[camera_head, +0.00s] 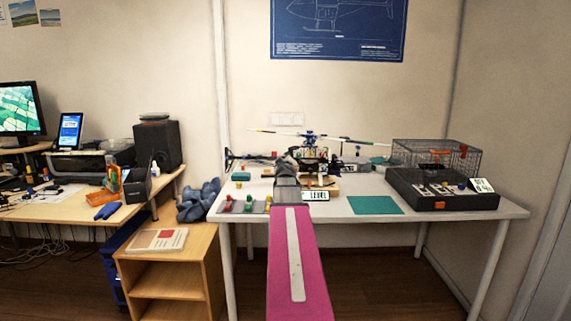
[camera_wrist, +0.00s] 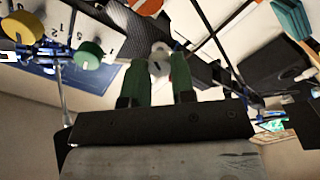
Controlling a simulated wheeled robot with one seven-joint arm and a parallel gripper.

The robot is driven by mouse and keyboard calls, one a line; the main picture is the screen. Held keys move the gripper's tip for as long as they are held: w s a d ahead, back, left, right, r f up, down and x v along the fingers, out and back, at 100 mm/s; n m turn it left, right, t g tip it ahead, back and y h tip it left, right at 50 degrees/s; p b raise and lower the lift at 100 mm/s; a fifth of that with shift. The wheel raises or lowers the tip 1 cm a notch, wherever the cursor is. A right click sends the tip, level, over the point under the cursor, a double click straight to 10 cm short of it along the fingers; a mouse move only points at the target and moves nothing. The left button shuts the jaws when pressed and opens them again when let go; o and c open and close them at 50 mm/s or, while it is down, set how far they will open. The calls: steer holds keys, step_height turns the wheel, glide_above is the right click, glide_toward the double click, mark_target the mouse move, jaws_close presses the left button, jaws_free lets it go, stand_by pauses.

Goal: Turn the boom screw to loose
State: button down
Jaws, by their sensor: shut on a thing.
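In the wrist view my gripper (camera_wrist: 157,73) has two green fingers, one on each side of a small pale round screw head (camera_wrist: 159,61). It is shut on this screw, which I take to be the boom screw. A dark mark shows on its face; I cannot tell its setting. The screw sits on a dark carbon-patterned part (camera_wrist: 125,22). In the head view a model helicopter (camera_head: 312,139) stands on the white table (camera_head: 345,209). My pink-covered arm reaches toward it and hides the screw and my fingertips.
In the wrist view a yellow knob (camera_wrist: 22,27) and a green knob (camera_wrist: 88,55) lie left of the fingers, with dark rods at right. In the head view a "LEVEL" sign (camera_head: 316,196), a teal mat (camera_head: 375,205) and a black case (camera_head: 440,190) are on the table.

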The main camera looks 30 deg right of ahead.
steer(key=n, duration=0.4)
steer(key=shift+n, duration=0.4)
stand_by(0.4)
steer(key=c, duration=0.9)
jaws_free()
steer(key=shift+c, duration=0.2)
steer(key=shift+s, duration=0.1)
steer(key=v, duration=1)
steer(key=shift+s+a, duration=0.2)
steer(key=shift+s, duration=0.1)
